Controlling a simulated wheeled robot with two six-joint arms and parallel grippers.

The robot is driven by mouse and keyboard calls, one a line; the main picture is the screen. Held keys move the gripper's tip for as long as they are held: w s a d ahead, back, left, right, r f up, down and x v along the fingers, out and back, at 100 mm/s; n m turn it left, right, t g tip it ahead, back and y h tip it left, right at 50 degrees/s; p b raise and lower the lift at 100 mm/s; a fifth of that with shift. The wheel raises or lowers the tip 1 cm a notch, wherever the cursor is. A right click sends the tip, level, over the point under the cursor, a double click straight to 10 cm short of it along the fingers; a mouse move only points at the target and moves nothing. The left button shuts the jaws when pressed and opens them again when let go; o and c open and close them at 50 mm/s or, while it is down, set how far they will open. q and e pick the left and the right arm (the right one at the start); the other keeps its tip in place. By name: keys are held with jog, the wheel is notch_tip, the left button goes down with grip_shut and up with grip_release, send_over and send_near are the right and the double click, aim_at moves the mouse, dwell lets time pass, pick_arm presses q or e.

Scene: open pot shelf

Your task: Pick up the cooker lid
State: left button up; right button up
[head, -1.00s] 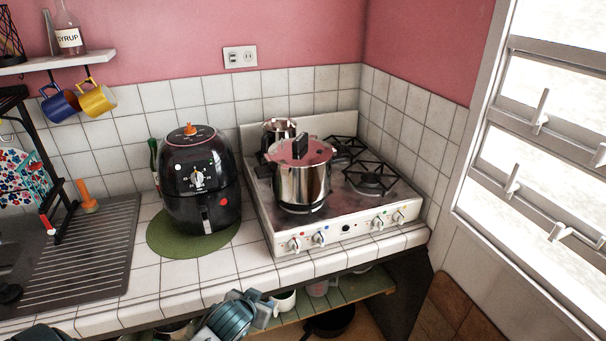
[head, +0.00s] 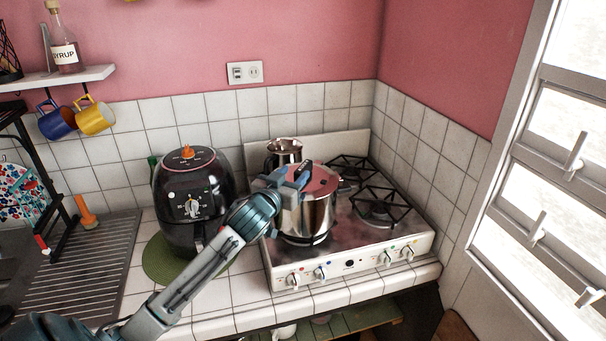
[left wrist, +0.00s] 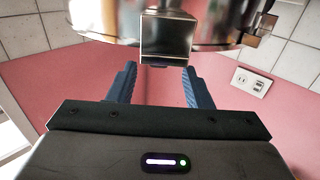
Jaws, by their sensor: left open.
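The cooker lid (head: 324,182), shiny and reflecting pink, sits on the steel pot (head: 306,217) on the stove's front left. My left gripper (head: 303,174) reaches in from the left and is at the lid's handle, hiding most of it in the head view. In the left wrist view the block-shaped handle (left wrist: 167,36) stands in line with the gap between the open blue fingers (left wrist: 159,70), at about their tips. I cannot tell whether the fingers touch it. The lid's shiny metal also shows in the left wrist view (left wrist: 105,18). My right gripper is not in view.
A black air fryer (head: 192,205) on a green mat (head: 160,268) stands left of the pot, close to my left arm. A smaller metal pot (head: 284,152) is behind the lidded pot. The stove's right burners (head: 378,205) are free. A wall socket (head: 245,72) is behind.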

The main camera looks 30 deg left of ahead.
aim_at(303, 165)
pick_arm(q)
jog(key=shift+w, duration=0.35)
jog(key=w+p, duration=0.2)
jog(key=w, duration=0.1)
jog(key=w+p, duration=0.1)
jog(key=p, duration=0.1)
jog(key=shift+w+a, duration=0.3)
jog(key=shift+w, duration=0.1)
jog(key=shift+w+f, duration=0.2)
jog(key=shift+w, duration=0.2)
grip_shut()
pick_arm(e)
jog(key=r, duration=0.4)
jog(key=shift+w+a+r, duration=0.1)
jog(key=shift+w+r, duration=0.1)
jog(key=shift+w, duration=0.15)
